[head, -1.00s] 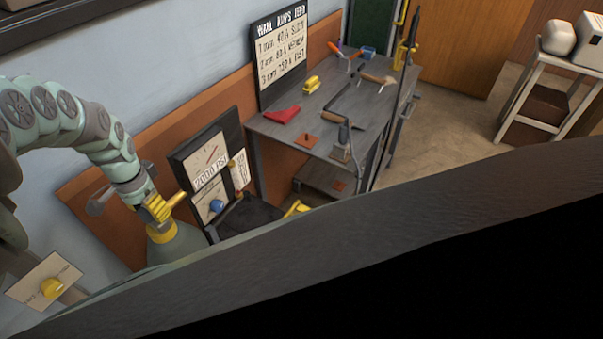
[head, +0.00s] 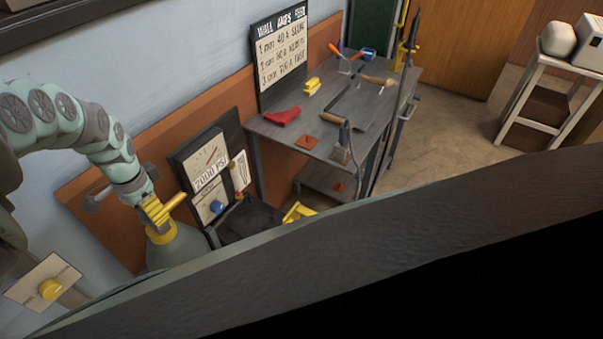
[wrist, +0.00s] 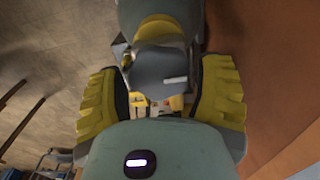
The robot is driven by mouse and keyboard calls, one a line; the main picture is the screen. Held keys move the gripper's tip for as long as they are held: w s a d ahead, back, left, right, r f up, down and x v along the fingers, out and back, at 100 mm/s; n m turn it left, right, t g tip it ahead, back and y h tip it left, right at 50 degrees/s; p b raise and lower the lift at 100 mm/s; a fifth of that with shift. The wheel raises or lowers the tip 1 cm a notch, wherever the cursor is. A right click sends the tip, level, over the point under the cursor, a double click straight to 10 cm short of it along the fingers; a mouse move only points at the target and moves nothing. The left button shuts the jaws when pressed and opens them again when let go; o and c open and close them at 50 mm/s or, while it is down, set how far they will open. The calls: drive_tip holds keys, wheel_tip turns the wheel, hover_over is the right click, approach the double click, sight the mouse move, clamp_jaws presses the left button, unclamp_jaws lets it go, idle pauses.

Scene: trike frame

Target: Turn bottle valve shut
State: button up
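The bottle (head: 178,250) is grey-green with a yellow collar (head: 160,236). It stands low by the wall at left in the head view, its lower part hidden by a dark foreground edge. My gripper (head: 162,212) has yellow fingers and is at the bottle's top, just above the collar. In the wrist view my gripper (wrist: 162,98) has its fingers spread, one on each side of a grey and yellow valve part (wrist: 162,68). The bottle's body (wrist: 160,12) shows at the top there. I cannot tell whether the fingers touch the valve.
A gauge board (head: 208,178) with a blue knob stands just right of the bottle. A plate with a yellow knob (head: 50,289) is at lower left. A grey workbench (head: 330,125) holds tools farther back. A dark edge (head: 420,250) fills the lower right.

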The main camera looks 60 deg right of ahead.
drive_tip(key=o, duration=0.4)
drive_tip(key=shift+w+r, duration=0.1)
drive_tip(key=shift+r, duration=3.65)
drive_tip(key=shift+s, duration=0.2)
